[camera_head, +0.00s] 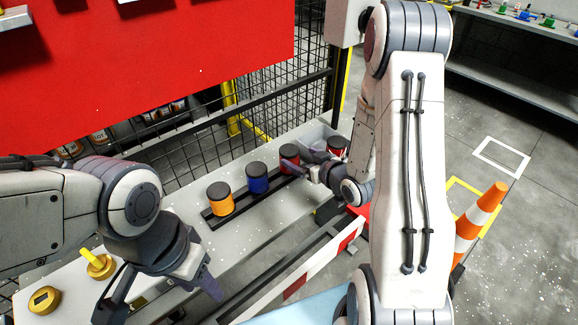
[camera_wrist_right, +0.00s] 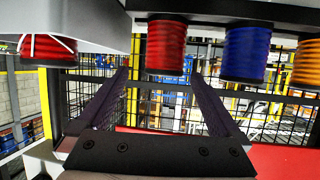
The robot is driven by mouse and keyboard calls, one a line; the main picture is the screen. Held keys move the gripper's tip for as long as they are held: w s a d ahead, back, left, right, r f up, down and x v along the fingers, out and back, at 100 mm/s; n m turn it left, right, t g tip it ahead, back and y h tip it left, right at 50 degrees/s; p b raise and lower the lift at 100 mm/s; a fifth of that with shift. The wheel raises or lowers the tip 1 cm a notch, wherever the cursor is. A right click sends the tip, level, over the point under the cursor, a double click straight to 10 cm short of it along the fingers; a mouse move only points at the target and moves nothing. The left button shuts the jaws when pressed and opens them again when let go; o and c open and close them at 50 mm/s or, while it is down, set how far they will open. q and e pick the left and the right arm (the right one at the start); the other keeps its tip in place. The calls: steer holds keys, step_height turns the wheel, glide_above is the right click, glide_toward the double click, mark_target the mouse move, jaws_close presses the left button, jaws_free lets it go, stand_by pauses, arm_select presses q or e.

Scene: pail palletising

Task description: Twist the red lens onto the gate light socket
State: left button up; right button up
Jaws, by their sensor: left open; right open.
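A red lens (camera_head: 289,158) with a dark top stands at the right end of a black rack (camera_head: 222,222). It also shows in the right wrist view (camera_wrist_right: 166,48), where the scene is upside down. My right gripper (camera_head: 304,168) is open and empty close by it, the lens ahead and between the lines of its fingers. Contact cannot be told. Another red piece (camera_head: 337,146) with white lines sits farther right, also in the right wrist view (camera_wrist_right: 47,50). I cannot tell which part is the gate light socket. My left gripper (camera_head: 162,293) is open and empty at lower left.
A blue lens (camera_head: 257,178) and an orange lens (camera_head: 220,198) stand on the same rack. Yellow pieces (camera_head: 99,264) lie on the grey bench at left. Wire mesh (camera_head: 200,120) and a red panel (camera_head: 150,55) stand behind. An orange cone (camera_head: 480,222) is on the floor right.

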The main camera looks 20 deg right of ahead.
mark_target(296, 156)
steer(key=w+f+b, duration=0.1)
steer(key=b, duration=0.3)
steer(key=shift+w+a, duration=0.15)
steer(key=shift+a, duration=0.05)
steer(key=shift+x, duration=1)
steer(key=shift+a+p+x, duration=0.15)
steer(key=shift+p+x, duration=0.15)
steer(key=shift+x, duration=1.1)
steer(key=shift+a+p+x, duration=0.15)
steer(key=shift+p+x, duration=0.1)
steer(key=shift+x, duration=1.15)
arm_select(q)
step_height(296, 156, down, 4)
steer(key=shift+f, duration=0.1)
arm_select(e)
steer(key=shift+f, duration=0.1)
steer(key=c, duration=1.4)
steer(key=shift+c, duration=0.2)
